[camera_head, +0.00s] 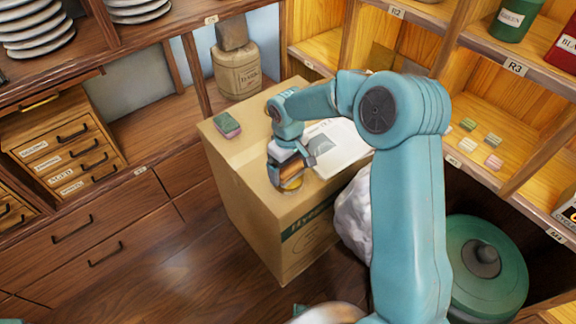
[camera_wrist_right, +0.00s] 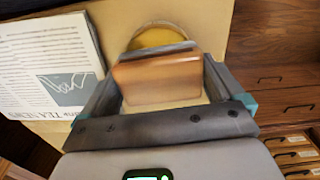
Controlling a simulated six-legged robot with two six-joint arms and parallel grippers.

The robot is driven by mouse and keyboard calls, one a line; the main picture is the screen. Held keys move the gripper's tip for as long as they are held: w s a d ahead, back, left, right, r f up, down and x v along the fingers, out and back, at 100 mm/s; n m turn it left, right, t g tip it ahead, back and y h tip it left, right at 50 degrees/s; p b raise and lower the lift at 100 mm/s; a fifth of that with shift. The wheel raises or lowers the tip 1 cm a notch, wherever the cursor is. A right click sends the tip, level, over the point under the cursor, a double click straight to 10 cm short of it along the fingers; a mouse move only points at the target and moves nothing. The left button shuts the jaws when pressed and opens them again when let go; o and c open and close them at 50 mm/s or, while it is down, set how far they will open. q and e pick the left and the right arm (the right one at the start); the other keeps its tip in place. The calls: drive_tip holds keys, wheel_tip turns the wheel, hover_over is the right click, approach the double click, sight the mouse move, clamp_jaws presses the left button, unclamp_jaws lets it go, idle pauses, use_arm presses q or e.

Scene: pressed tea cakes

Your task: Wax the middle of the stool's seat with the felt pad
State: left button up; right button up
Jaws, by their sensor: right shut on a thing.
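My right gripper (camera_head: 290,165) is over the top of a cardboard box. In the wrist view its fingers (camera_wrist_right: 165,90) are closed on the sides of a brown block with a pale strip, which looks like the felt pad (camera_wrist_right: 160,78). A round yellow thing (camera_head: 292,184), perhaps a wax tin, is right at the pad; in the wrist view it shows just beyond it (camera_wrist_right: 158,36). I cannot tell whether they touch. The stool is not clearly in view; a pale rounded edge (camera_head: 328,312) at the bottom of the head view may be part of it. My left gripper is not in view.
The cardboard box (camera_head: 255,205) also carries a printed sheet (camera_head: 340,146) and a green-and-pink sponge (camera_head: 227,124). A white sack (camera_head: 354,215) and a green round container (camera_head: 487,275) stand to the right. Shelves and drawers line the walls; floor is free at lower left.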

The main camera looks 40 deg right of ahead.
sight(288, 166)
drive_tip(key=shift+f+b, duration=0.3)
drive_tip(key=shift+f, duration=0.05)
idle(1.4)
drive_tip(key=shift+r, duration=0.1)
wheel_tip(288, 166, up, 7)
drive_tip(key=p, duration=0.5)
idle(0.7)
